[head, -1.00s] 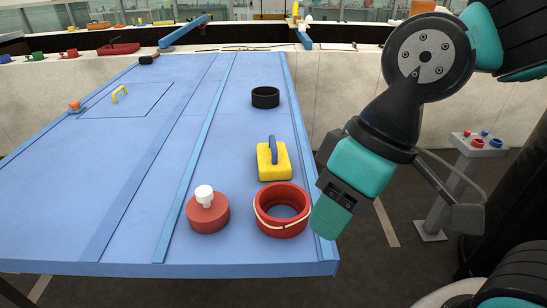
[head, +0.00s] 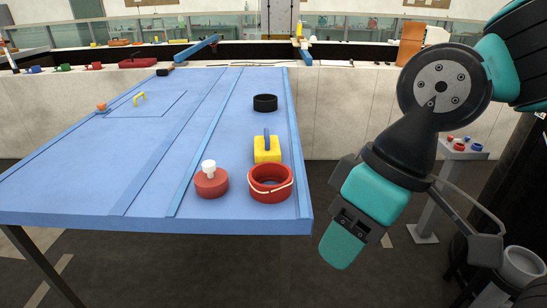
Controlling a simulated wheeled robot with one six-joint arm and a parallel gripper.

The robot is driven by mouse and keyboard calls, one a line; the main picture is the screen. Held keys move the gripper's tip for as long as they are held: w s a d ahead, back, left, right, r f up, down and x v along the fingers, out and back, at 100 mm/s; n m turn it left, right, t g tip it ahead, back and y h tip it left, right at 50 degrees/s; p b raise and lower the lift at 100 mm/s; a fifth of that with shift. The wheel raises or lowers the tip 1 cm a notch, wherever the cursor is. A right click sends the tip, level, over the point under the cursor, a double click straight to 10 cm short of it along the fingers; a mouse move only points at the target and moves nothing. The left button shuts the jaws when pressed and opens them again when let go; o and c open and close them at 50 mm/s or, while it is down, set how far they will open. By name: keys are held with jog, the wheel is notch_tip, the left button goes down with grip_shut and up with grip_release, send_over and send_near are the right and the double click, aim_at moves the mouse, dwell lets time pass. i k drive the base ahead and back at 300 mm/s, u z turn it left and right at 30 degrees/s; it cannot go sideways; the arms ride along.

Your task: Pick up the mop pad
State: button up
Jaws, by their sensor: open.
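The mop pad is most likely the yellow block with a blue handle on top (head: 266,153). It lies on the blue table (head: 110,190), just behind a red bucket (head: 270,184). The bucket hides the lower front of the block. My gripper (head: 338,245) hangs to the right of the table's near right corner, pointing down and left. It is open, holds nothing that I can see, and is apart from the block.
A red round container with a white knob (head: 211,180) stands left of the bucket. A black ring (head: 265,103) lies behind the block. Raised blue strips run along the table. A small stand with red and blue pieces (head: 463,150) is at the right.

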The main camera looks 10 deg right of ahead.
aim_at(267, 147)
jog(key=z, duration=0.2)
jog(key=i, duration=1.1)
jog(key=u, duration=0.35)
